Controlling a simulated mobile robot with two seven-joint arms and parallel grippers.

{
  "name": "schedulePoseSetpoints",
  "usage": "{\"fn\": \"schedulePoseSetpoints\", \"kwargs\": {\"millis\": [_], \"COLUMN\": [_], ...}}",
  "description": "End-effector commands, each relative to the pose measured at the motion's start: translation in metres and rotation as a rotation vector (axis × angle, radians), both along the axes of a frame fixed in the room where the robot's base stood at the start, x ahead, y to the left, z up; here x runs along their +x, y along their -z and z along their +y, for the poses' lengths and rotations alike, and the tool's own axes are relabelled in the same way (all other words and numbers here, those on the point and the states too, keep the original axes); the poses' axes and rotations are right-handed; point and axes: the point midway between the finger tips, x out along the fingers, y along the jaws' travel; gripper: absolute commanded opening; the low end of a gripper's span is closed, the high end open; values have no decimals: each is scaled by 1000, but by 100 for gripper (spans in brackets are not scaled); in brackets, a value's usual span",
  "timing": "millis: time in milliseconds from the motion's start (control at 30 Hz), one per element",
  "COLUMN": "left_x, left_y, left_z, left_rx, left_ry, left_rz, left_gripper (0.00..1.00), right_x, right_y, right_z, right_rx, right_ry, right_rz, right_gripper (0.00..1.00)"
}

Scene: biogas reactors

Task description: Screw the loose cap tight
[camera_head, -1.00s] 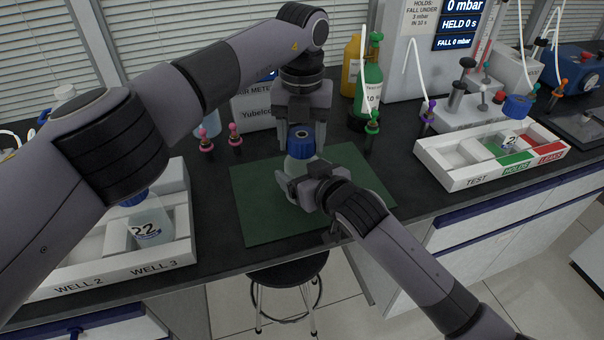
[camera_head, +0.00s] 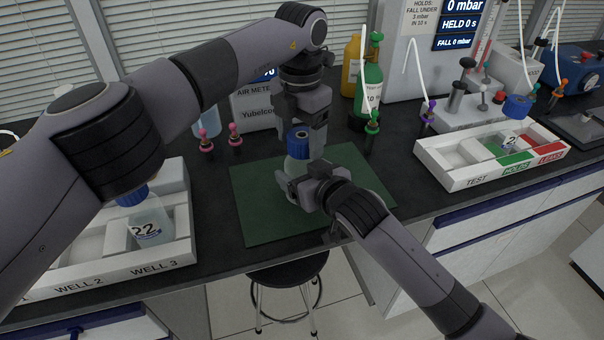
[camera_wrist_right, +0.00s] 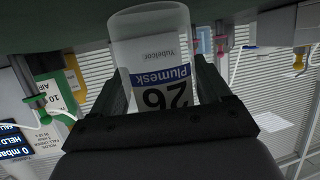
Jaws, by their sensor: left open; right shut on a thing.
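A clear bottle (camera_head: 297,168) with a blue cap (camera_head: 297,144) stands upright on the green mat (camera_head: 258,205). My right gripper (camera_head: 298,183) is shut on the bottle's body from the front right. In the right wrist view the bottle (camera_wrist_right: 150,30) appears upside down between the fingers, its label reading "Plumesk 26"; its cap is hidden there. My left gripper (camera_head: 300,134) points down from above, open, with its fingers on either side of the cap. I cannot tell whether the fingers touch the cap, or how far it is screwed on.
At left, a white tray (camera_head: 180,252) marked "WELL 2" and "WELL 3" holds a bottle (camera_head: 149,222) labelled 22. At right, a sorting tray (camera_head: 450,181) marked TEST, HOLDS and LEAKS holds another bottle. A green gas cylinder (camera_head: 369,85) and an air meter box (camera_head: 255,108) stand behind.

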Motion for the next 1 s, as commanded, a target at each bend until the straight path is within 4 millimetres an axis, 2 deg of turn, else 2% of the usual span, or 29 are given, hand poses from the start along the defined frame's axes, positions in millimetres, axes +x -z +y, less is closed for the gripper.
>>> {"fn": "schedulePoseSetpoints", "kwargs": {"millis": [33, 267, 633, 867, 900, 1000], "left_x": [-5, -6, -4, -3, -3, -3], "left_y": [1, -1, -44, -45, -45, -46], "left_z": [-7, -8, -6, -4, -4, -4], "left_rx": [-10, -9, -7, -5, -5, -5], "left_ry": [14, 17, 13, 9, 8, -10], "left_rz": [13, 14, 8, 8, 8, 7], "left_gripper": [83, 83, 83, 83, 78, 78], "right_x": [0, 0, 0, 0, 0, 0], "right_y": [1, 2, 4, 3, 3, 3], "right_z": [0, 0, -1, -1, -1, -1], "right_rx": [-2, -2, -5, -5, -5, -5], "right_ry": [0, 1, 2, 2, 2, 2], "right_rz": [3, 5, 9, 8, 7, 7], "right_gripper": [0, 0, 0, 0, 0, 0]}}
